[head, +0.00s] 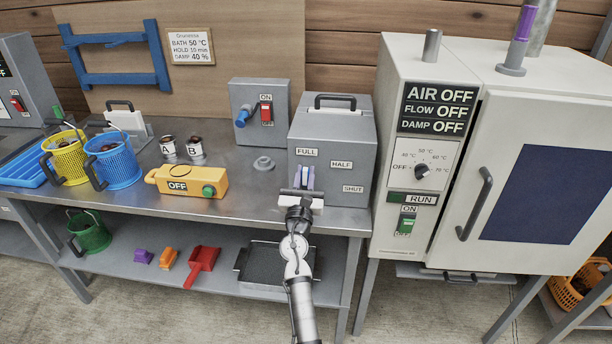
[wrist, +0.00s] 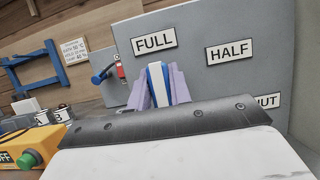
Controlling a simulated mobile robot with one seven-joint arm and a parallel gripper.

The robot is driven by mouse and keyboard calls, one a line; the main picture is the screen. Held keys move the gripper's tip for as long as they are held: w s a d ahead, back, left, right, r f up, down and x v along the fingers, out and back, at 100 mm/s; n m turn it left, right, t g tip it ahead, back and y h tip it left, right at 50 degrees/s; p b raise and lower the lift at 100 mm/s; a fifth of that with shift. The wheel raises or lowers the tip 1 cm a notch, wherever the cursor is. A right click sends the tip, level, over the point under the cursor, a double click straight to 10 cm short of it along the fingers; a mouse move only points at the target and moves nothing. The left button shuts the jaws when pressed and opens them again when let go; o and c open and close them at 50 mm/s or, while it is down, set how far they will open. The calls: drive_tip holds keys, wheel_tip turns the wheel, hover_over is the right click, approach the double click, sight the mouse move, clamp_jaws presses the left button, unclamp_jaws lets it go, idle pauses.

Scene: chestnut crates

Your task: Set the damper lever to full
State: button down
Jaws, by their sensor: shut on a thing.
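The damper box (head: 335,125) is a grey housing with a black top handle and the labels FULL (head: 307,152), HALF (head: 341,165) and SHUT (head: 352,188). My gripper (head: 304,178) is at its front face, below the FULL label. In the wrist view, its purple fingers (wrist: 163,84) are shut on the damper lever (wrist: 156,82), a blue and white upright bar. The lever stands just under FULL (wrist: 154,41), left of HALF (wrist: 229,52). The lever's pivot is hidden behind my gripper.
A yellow control box (head: 187,182) marked OFF lies on the bench to the left, with two tins behind it. A grey switch box (head: 260,113) stands behind left. The oven cabinet (head: 430,150) stands close on the right.

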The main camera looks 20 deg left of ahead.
drive_tip(key=shift+f, duration=0.15)
drive_tip(key=c, duration=1.3)
unclamp_jaws()
drive_tip(key=shift+s, duration=0.1)
drive_tip(key=b+v, duration=0.3)
drive_tip(key=v, duration=1)
drive_tip(key=shift+s+f, duration=0.1)
drive_tip(key=shift+s, duration=0.2)
